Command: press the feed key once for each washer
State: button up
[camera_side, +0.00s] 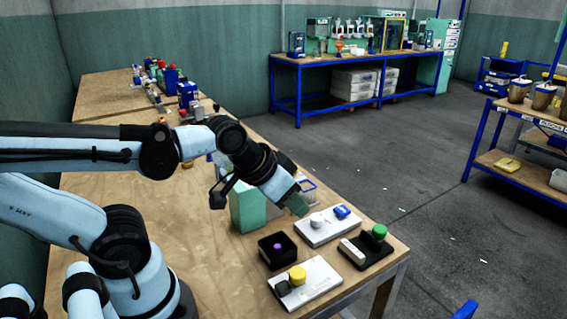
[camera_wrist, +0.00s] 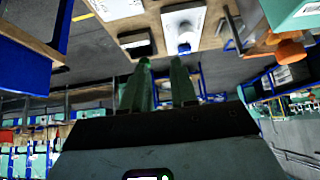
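My gripper (camera_side: 298,206) hangs above the back end of a white panel with a pale round knob and a blue key (camera_side: 342,212). In the wrist view its two green fingers (camera_wrist: 160,75) stand apart with nothing visible between them. In front lies a black panel (camera_side: 366,263) with a green round button (camera_side: 379,232) and a white bar. Nearer is another white panel (camera_side: 305,284) with a yellow knob (camera_side: 297,275) and a dark block. A black box (camera_side: 277,250) holds something small and purple. I cannot tell which control is the feed key, and no washers can be made out.
Several small devices (camera_side: 170,80) stand at the table's far end.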

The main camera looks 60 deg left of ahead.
grip_shut()
dwell(1.4)
